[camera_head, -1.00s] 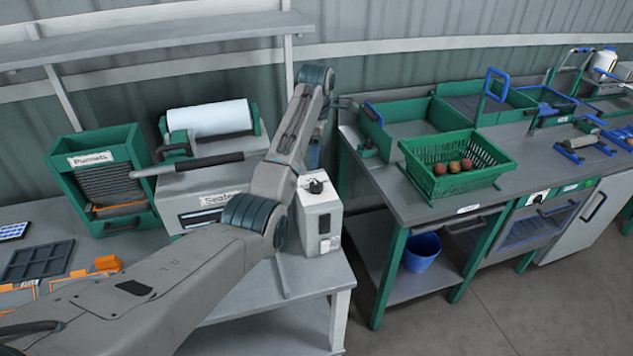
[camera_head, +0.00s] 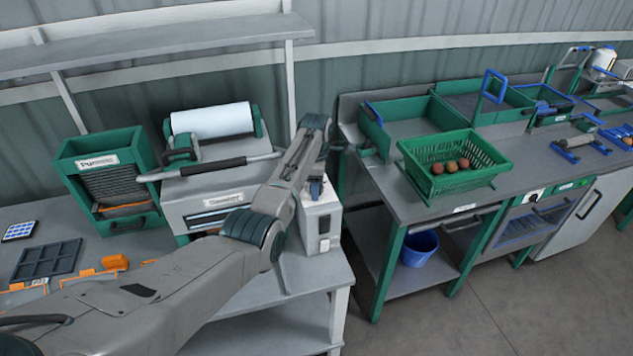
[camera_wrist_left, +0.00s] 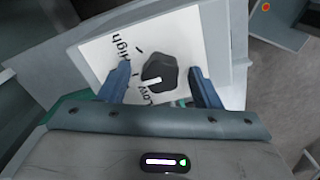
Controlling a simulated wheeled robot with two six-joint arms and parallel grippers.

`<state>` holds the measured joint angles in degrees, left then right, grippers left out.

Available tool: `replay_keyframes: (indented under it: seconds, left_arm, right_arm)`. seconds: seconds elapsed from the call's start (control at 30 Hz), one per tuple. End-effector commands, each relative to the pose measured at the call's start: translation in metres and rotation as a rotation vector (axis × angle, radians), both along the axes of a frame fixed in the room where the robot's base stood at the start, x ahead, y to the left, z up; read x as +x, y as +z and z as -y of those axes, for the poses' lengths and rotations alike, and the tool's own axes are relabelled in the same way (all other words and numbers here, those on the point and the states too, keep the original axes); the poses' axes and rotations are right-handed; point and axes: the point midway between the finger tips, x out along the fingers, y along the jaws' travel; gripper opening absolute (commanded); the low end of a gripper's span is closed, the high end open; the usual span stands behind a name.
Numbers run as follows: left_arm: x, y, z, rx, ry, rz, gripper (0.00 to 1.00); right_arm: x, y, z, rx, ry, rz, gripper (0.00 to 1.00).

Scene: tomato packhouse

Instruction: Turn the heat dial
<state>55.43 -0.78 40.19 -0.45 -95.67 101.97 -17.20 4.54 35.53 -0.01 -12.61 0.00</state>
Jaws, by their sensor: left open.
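The heat dial (camera_wrist_left: 160,70) is a black knob on a white plate (camera_wrist_left: 98,62) marked High and Low in the left wrist view. Its white pointer mark lies on the side nearer the word Low. My left gripper (camera_wrist_left: 158,68) is open, with one blue finger on each side of the dial; I cannot tell whether either touches it. In the head view, the white control box (camera_head: 323,238) stands beside the sealer, and my left gripper (camera_head: 316,188) is over its top. The dial is hidden there by my arm. My right gripper is not in view.
The sealer (camera_head: 207,192) with its white roll (camera_head: 212,120) and long handle (camera_head: 213,167) is left of the box. A punnets rack (camera_head: 133,150) stands further left. A green basket (camera_head: 480,187) of red tomatoes stands on the right bench, across a gap.

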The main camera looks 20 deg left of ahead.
Motion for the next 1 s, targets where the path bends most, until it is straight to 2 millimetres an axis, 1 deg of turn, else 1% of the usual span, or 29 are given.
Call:
replay_keyframes:
  seconds: [0.17,0.3,0.4,0.73,0.87,1.0]
  left_arm:
    - [0.0001,0.0000,-0.0001,0.000,0.000,0.000,0.58]
    - [0.0002,0.0003,-0.0001,0.000,0.000,0.001,0.30]
    - [0.0002,0.0004,-0.0001,0.000,0.000,0.001,0.13]
    - [0.0003,0.0008,0.0000,0.000,-0.042,0.001,0.13]
    - [0.0004,0.0009,0.0001,0.000,-0.106,0.001,0.13]
    - [0.0005,0.0011,0.0002,0.000,-0.208,0.001,0.13]
  right_arm:
    - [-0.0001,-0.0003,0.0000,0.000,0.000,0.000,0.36]
    - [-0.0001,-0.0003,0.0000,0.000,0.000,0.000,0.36]
    - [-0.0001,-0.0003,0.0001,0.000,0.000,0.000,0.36]
    - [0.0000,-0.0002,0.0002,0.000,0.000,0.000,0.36]
    - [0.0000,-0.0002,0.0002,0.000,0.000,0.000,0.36]
    - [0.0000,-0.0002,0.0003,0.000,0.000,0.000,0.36]
